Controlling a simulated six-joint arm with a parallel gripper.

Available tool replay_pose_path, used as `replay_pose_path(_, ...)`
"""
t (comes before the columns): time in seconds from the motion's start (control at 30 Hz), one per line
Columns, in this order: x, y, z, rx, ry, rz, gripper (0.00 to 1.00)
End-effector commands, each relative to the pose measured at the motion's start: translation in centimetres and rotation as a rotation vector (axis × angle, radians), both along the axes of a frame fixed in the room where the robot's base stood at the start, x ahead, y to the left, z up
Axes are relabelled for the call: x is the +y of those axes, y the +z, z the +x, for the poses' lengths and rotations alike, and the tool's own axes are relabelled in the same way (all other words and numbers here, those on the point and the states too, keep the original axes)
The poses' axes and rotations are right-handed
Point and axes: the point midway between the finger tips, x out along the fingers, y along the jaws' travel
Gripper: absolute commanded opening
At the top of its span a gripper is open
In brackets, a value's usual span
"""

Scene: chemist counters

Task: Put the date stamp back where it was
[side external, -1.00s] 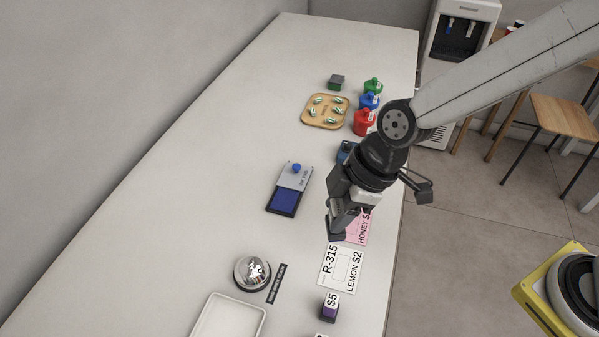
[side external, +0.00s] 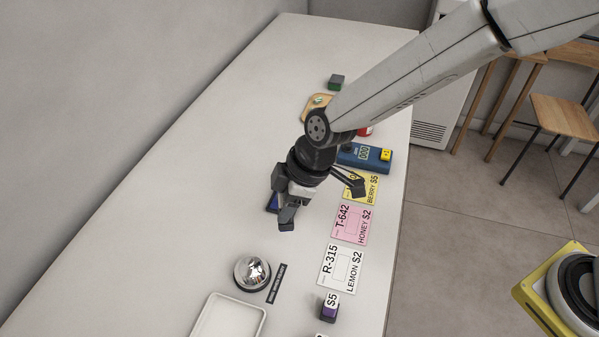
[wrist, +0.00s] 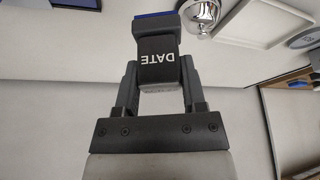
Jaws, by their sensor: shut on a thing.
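The date stamp (wrist: 160,57) is a black block marked DATE, held between the two fingers in the wrist view. My gripper (wrist: 160,80) is shut on it. In the side view my gripper (side external: 286,218) is above the counter, left of the pink card. The stamp is hard to make out there against the dark fingers. The ink pad (side external: 271,203) shows only a blue sliver behind my gripper; the rest is hidden. A blue edge shows just beyond the stamp in the wrist view; I cannot tell whether it belongs to the pad or the stamp.
A silver bell (side external: 252,273) and white tray (side external: 212,304) stand nearer the camera. White (side external: 341,269), pink (side external: 350,223) and yellow (side external: 361,188) cards line the right edge. A blue counter device (side external: 368,158) and wooden tray (side external: 308,108) lie beyond. The counter's left is clear.

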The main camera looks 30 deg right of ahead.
Motion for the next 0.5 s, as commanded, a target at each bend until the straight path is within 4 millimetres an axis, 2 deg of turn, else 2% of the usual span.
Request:
replay_pose_path(0.3,1.4,-3.4,2.3,0.001,-0.001,-0.001,0.15)
replay_pose_path(0.5,2.0,-4.5,3.2,-0.001,-0.001,0.001,0.15)
